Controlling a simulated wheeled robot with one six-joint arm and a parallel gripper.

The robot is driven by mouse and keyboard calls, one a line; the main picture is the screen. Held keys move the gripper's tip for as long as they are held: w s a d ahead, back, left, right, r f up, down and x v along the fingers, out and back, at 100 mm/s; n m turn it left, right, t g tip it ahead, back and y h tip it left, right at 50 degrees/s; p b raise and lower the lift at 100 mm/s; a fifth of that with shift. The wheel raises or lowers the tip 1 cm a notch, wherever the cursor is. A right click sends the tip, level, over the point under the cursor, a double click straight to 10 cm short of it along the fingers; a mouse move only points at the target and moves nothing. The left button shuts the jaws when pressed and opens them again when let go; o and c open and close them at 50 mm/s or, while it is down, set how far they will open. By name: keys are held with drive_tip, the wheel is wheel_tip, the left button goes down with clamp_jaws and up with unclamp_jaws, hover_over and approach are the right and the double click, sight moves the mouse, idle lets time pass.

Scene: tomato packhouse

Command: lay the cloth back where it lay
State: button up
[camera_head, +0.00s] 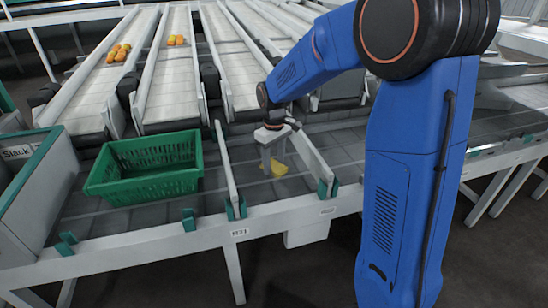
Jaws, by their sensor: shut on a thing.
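A small yellow cloth (279,169) shows at the fingertips of my gripper (272,166), low over the grey table between two white divider rails. My gripper points down and is shut on the cloth. I cannot tell whether the cloth touches the table surface. Part of the cloth is hidden by the fingers.
A green crate (145,187) stands empty left of the left divider rail (226,170). The right divider rail (312,158) stands close to my gripper. Sloping white lanes behind hold several orange tomatoes (118,53). The table's front edge (190,238) has green brackets.

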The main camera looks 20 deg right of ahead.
sight(274, 180)
drive_tip(key=shift+f, duration=1.95)
drive_tip(key=shift+f, duration=0.45)
drive_tip(key=o, duration=1.3)
drive_tip(key=c, duration=0.3)
drive_tip(key=shift+r, duration=3.55)
